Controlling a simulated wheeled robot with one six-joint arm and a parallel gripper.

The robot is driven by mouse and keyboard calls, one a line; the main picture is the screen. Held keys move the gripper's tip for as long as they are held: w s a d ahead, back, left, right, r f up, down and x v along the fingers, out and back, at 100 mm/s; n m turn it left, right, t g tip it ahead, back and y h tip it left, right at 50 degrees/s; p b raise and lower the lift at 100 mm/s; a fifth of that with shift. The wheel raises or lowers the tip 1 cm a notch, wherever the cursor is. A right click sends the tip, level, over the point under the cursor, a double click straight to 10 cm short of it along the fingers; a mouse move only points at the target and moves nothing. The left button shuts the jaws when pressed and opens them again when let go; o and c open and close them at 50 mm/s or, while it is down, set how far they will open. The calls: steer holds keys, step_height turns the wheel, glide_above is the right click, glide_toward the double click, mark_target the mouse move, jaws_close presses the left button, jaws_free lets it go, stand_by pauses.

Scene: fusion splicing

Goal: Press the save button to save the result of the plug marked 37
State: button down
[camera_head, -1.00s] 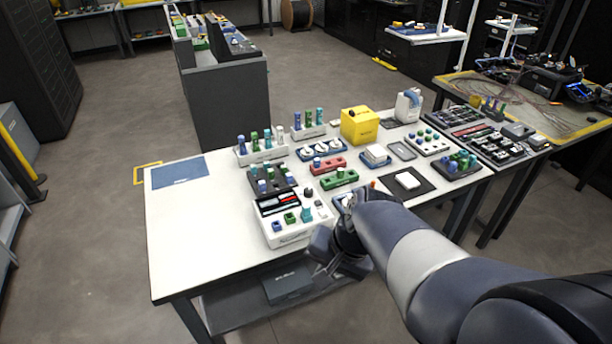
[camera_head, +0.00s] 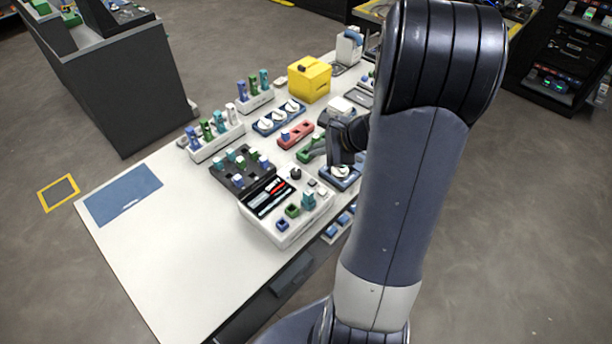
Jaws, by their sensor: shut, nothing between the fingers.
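A white device (camera_head: 268,228) with a dark display of red and white bars stands near the table's front edge. Its panel has a black knob (camera_head: 296,173), small buttons and several coloured plugs, including a green one (camera_head: 292,210) and a teal one (camera_head: 308,200). Any labels are too small to read, so I cannot tell which button is save or which plug is marked 37. My gripper (camera_head: 338,162) is shut and empty, to the right of the device, above the small blue-and-white tray. My arm hides the table's right part.
A black tray of plugs (camera_head: 228,180) lies behind the device. White plug racks, a red block (camera_head: 295,135), and a yellow box (camera_head: 309,80) stand farther back. A blue mat (camera_head: 122,195) lies at left; the table's front left is clear.

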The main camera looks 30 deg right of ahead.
stand_by(0.3)
steer(key=b, duration=0.7)
glide_above(316, 185)
step_height(316, 185, down, 9)
steer(key=shift+r, duration=0.1)
stand_by(1.7)
steer(key=shift+f+b, duration=0.4)
steer(key=shift+b, duration=0.25)
steer(key=shift+f+b, duration=0.45)
stand_by(0.4)
stand_by(0.3)
steer(key=shift+r+p, duration=0.65)
steer(key=shift+r, duration=0.25)
steer(key=shift+r, duration=0.1)
steer(key=shift+r+p, duration=1.95)
steer(key=shift+r, duration=0.45)
